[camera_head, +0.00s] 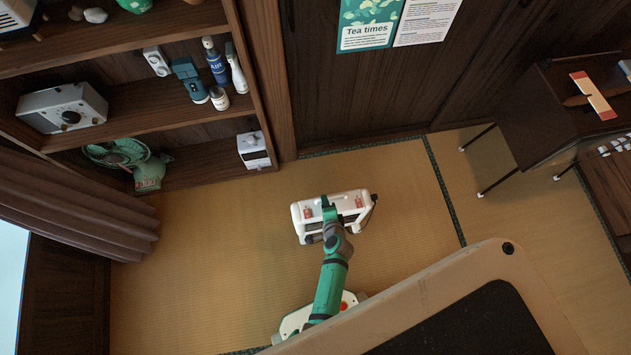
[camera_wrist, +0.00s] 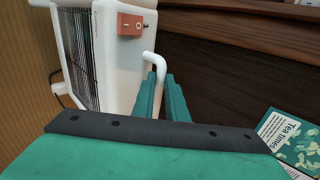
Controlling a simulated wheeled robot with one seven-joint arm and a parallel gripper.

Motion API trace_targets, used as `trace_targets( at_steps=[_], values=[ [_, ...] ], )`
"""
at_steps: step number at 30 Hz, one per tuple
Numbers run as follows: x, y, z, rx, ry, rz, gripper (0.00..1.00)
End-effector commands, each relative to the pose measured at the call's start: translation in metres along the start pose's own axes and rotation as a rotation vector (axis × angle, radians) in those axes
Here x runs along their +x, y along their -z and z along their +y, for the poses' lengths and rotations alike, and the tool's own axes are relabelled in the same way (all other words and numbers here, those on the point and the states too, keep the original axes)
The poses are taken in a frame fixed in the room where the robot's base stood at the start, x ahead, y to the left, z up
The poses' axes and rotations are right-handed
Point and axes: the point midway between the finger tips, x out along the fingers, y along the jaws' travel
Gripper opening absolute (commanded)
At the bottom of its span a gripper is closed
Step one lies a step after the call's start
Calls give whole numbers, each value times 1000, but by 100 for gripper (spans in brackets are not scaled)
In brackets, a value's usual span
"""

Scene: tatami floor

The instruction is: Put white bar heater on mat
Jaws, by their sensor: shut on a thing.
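The white bar heater (camera_head: 357,203) is in front of my arm in the middle of the head view. In the wrist view the heater (camera_wrist: 122,55) fills the upper left, with its grille, an orange switch and a white handle. My green gripper (camera_head: 327,205) is shut on that handle; its fingers (camera_wrist: 165,98) close around the handle's end in the wrist view. The tatami mat floor (camera_head: 215,265) spreads below and around the heater. I cannot tell whether the heater's base touches it.
A shelf unit (camera_head: 175,110) at the upper left holds a radio (camera_head: 62,108), a green fan (camera_head: 118,153) and bottles. A dark desk (camera_head: 545,110) with thin legs stands at the right. A poster (camera_head: 368,24) hangs on the back wall. Tatami left of the heater is clear.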

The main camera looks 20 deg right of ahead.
Motion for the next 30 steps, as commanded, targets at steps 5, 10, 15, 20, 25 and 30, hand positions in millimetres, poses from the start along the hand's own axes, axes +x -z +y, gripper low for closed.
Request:
trace_targets(
  at_steps=[5,10,15,20,25,30],
  values=[
    [19,19,9,0,8,3,0],
    [29,29,18,0,6,3,0],
    [33,33,21,-2,7,3,0],
    [39,37,26,0,6,3,0],
    [49,36,39,1,6,3,0],
    [55,36,47,0,6,2,0]
  ],
)
